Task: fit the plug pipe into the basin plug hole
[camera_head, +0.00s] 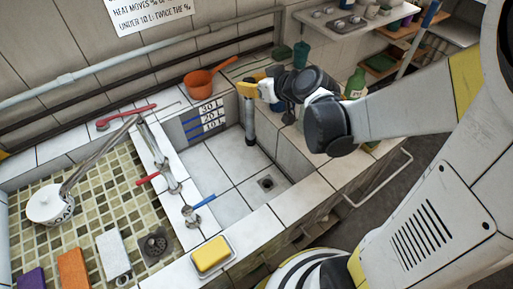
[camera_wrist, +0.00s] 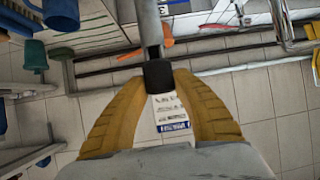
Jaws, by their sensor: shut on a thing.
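My gripper (camera_head: 247,89), with yellow fingers, is shut on the plug pipe (camera_head: 249,122), a grey tube with a dark upper end. The pipe hangs roughly upright inside the tiled basin, near its back wall. In the wrist view the yellow fingers (camera_wrist: 158,76) close on the dark end, and the grey pipe (camera_wrist: 150,22) extends away from them. The pipe's lower end is apart from the hole.
The white-tiled basin (camera_head: 228,206) has level marks on its back wall. Taps with red and blue handles (camera_head: 205,201) stand at its left edge. A yellow sponge (camera_head: 211,254) lies on the front rim. An orange pan (camera_head: 205,78) and a green bottle (camera_head: 355,84) stand behind.

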